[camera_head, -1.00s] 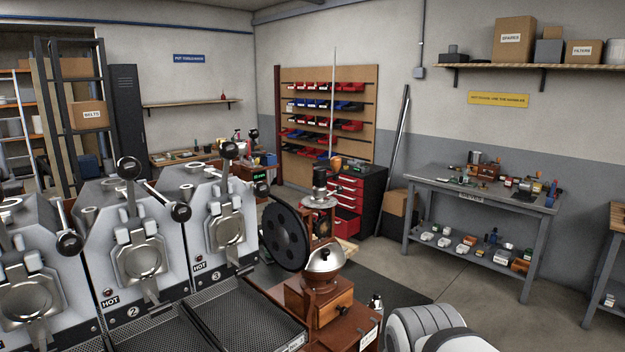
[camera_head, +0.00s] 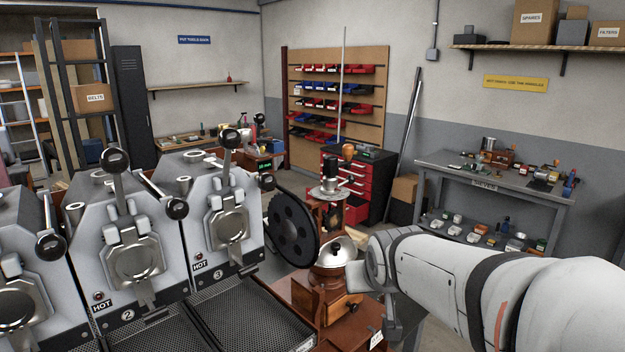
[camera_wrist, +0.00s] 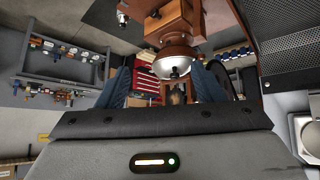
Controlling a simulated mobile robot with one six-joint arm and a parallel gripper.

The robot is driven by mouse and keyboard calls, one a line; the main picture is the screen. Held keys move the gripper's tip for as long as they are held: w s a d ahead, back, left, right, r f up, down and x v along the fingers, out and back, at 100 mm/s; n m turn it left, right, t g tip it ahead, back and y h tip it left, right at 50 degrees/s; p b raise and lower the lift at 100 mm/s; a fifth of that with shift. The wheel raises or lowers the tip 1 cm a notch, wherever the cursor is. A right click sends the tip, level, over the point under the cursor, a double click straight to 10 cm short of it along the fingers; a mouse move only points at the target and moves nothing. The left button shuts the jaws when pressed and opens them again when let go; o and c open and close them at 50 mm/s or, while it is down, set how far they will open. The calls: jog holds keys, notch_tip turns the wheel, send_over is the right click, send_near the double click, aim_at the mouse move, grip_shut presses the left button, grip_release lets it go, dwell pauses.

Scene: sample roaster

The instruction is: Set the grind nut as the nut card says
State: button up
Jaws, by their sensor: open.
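A wooden hand grinder (camera_head: 318,296) with a drawer and a shiny domed top (camera_head: 337,251) stands at the bench corner, right of the roasters. The dome also shows upside down in the wrist view (camera_wrist: 176,66), between and beyond my open, empty gripper (camera_wrist: 166,78). In the head view my arm reaches in from the right, close beside the grinder; the fingers cannot be made out there. A white card (camera_head: 376,341) on the front edge of the wood is partly cut off and unreadable. I cannot make out a grind nut.
A large black wheel (camera_head: 292,229) on a brown machine with a hopper stands just behind the grinder. The roasters marked HOT (camera_head: 130,260) are at left, with perforated trays (camera_head: 245,315) in front. A grey workbench (camera_head: 500,180) stands at back right.

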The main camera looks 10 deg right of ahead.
aim_at(333, 183)
jog(key=w+r+t+y, duration=0.1)
jog(key=w+r+t, duration=0.1)
jog(key=w, duration=0.7)
jog(key=w+a+r+n+t+y, duration=0.1)
jog(key=w+r+t, duration=0.2)
jog(key=w, duration=0.6)
jog(key=w+r+n+t+y, duration=0.1)
jog(key=w+t, duration=0.3)
jog(key=w, duration=0.6)
jog(key=shift+a+r+t+y, duration=0.15)
jog(key=shift+r+t+y, duration=0.15)
jog(key=shift+r, duration=0.55)
jog(key=w+p, duration=0.1)
jog(key=w, duration=0.3)
jog(key=w+a+p, duration=0.1)
jog(key=w, duration=0.1)
jog(key=shift+w+r+p, duration=0.1)
jog(key=shift+w+p, duration=0.1)
jog(key=shift+p, duration=0.15)
jog(key=shift+w+a, duration=0.15)
jog(key=shift+w, duration=0.55)
